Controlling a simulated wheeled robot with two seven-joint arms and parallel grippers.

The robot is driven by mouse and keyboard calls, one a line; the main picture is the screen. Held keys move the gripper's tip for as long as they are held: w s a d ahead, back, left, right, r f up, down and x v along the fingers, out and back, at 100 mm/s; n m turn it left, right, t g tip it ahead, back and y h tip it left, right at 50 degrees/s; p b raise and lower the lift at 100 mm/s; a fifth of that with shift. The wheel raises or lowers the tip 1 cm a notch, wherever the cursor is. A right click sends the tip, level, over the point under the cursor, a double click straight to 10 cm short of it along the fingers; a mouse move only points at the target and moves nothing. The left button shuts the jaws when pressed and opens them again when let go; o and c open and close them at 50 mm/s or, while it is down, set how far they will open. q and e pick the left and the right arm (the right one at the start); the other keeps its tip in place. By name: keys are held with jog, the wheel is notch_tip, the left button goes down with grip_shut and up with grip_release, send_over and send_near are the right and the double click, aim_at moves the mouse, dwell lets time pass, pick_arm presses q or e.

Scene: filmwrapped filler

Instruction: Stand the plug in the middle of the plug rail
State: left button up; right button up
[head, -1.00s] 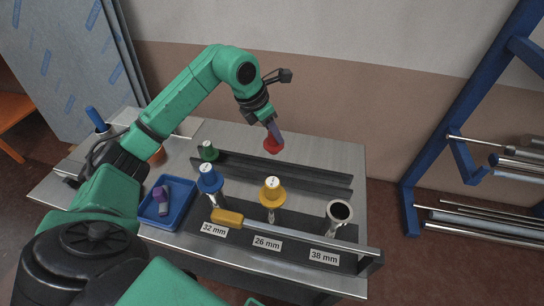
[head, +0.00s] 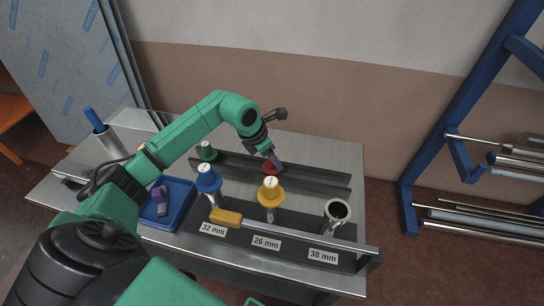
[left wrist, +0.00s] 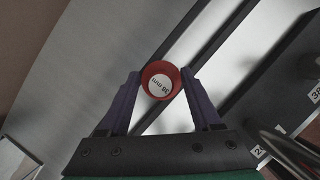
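The red plug (head: 270,168), with a label reading 38 mm on its end, is between the fingertips of my left gripper (head: 274,155). The left wrist view shows the red plug (left wrist: 160,81) between the two purple fingers (left wrist: 160,85), which appear to touch its sides. The plug rail (head: 325,182) is a pair of dark parallel bars along the back of the bench. The red plug is low at the middle stretch of the rail; I cannot tell whether it rests on it. My right gripper is not in view.
A green plug (head: 206,151) stands at the rail's left end. Blue (head: 208,180) and yellow (head: 270,192) plugs top tubes on the front rack, beside an open 38 mm tube (head: 336,212). A blue tray (head: 182,208) holds a purple item. A yellow-handled tool (head: 226,217) lies along the rack.

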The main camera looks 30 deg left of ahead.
pick_arm(q)
jog(key=shift+r, duration=0.1)
jog(key=shift+r+p, duration=0.35)
jog(key=b+v, duration=0.1)
jog(key=v, duration=1)
jog(key=shift+s+r, duration=0.2)
jog(key=shift+r, duration=0.05)
jog(key=shift+a, duration=0.15)
